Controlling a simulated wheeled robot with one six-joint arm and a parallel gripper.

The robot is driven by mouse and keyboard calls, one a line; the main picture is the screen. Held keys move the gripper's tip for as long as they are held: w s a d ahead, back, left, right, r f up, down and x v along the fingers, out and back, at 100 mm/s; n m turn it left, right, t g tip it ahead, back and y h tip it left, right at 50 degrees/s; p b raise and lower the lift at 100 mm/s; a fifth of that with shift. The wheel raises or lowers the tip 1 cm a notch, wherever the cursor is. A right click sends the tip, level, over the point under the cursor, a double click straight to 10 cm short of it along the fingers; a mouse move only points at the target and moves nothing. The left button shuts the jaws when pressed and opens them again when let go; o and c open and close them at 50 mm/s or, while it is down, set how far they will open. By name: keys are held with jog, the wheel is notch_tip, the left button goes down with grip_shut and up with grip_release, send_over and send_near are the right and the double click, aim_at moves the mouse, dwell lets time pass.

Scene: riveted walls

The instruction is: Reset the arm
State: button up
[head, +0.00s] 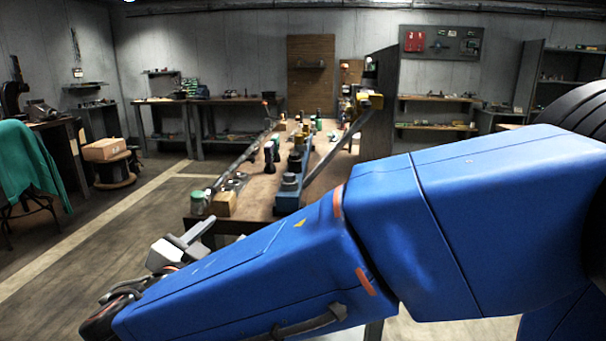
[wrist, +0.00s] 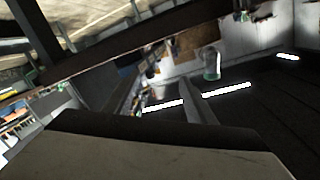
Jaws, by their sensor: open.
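My blue arm stretches across the head view from the right edge to the lower left. My gripper (head: 196,234) is at the arm's lower left end, in front of the near end of the long workbench (head: 260,186). Its grey fingers point up and to the right, and nothing shows between them. In the wrist view, a pale gripper part (wrist: 150,155) fills the bottom and a narrow finger (wrist: 195,100) sticks up behind it. The room looks tilted there.
The workbench carries a green-lidded jar (head: 197,203), a wooden block (head: 223,204) and several tools. The floor left of the bench is clear.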

jog(key=w+d+f+n+g+h, duration=0.1)
jog(key=d+f+g, duration=0.15)
jog(key=d, duration=0.85)
jog(key=d+f+g+h, duration=0.1)
jog(key=d+f+g, duration=0.15)
jog(key=d, duration=0.75)
jog(key=w+d+f+n+g+h, duration=0.15)
jog(key=d+g, duration=0.25)
jog(key=d, duration=0.7)
jog(key=s+d+f+n+g+y, duration=0.1)
jog(key=s+d+f+n+y, duration=0.1)
jog(key=s+d, duration=0.4)
jog(key=s+d+f+n+g+y, duration=0.2)
jog(key=s+d+f, duration=0.4)
jog(key=s, duration=0.6)
jog(key=shift+d+n+y, duration=0.55)
jog(key=shift+d+y, duration=0.25)
jog(key=shift+y, duration=0.45)
jog(key=shift+s, duration=0.2)
jog(key=shift+c, duration=0.6)
